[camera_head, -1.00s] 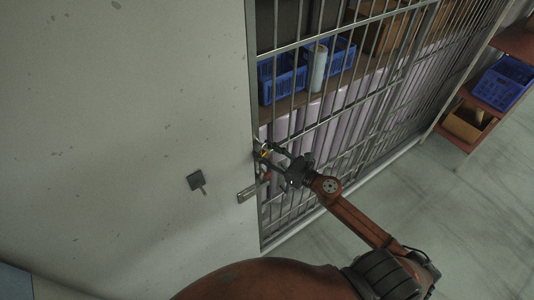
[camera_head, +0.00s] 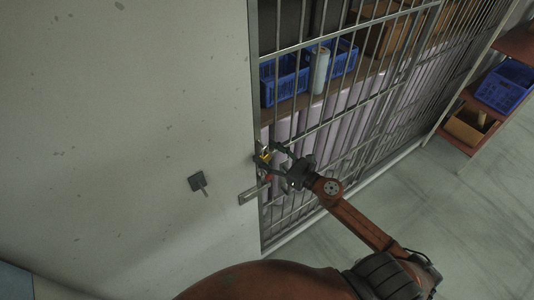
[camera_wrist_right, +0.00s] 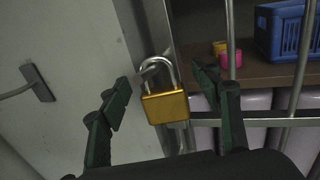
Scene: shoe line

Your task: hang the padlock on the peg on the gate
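The padlock (camera_wrist_right: 166,106) has a gold body and a silver shackle. In the right wrist view its shackle loops around the grey peg (camera_wrist_right: 152,68) by the gate post, and the body hangs below it, nearly upright. In the head view the padlock (camera_head: 265,156) is a small yellow spot at the gate's left edge. My right gripper (camera_wrist_right: 163,86) is open, with one dark green finger on each side of the padlock and clear gaps to it. It also shows in the head view (camera_head: 269,157), in front of the gate (camera_head: 321,134). My left gripper is out of view.
A grey latch plate (camera_head: 249,196) sits just below the padlock, and a dark wall bracket (camera_head: 197,183) is to the left. Behind the bars are blue crates (camera_head: 285,83) on a shelf. The floor (camera_head: 440,200) at right is clear.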

